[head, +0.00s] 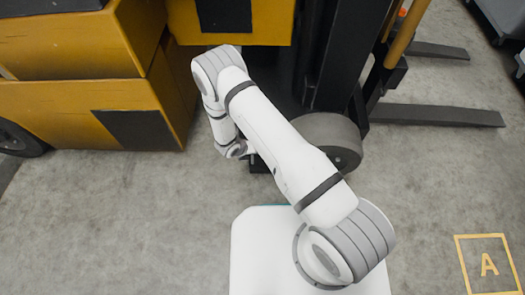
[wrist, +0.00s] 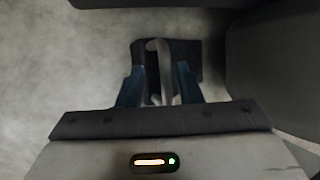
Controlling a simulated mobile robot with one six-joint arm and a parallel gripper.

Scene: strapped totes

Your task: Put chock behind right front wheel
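The forklift's right front wheel (head: 333,138) is a grey and dark wheel partly covered by my arm in the head view. A black chock (head: 259,164) lies on the floor just left of it, mostly hidden by my wrist. In the wrist view the chock (wrist: 192,55) shows ahead with a light grey handle (wrist: 160,68). A dark rounded shape at right (wrist: 275,60) seems to be the wheel, a small gap from the chock. My gripper (wrist: 161,68) has its two blue fingers on either side of the handle. Whether they press on it is unclear.
The yellow forklift body (head: 80,60) stands at the left, with its rear wheel (head: 18,138) at the edge. The dark mast (head: 352,55) rises behind the front wheel, and forks (head: 440,115) reach right.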

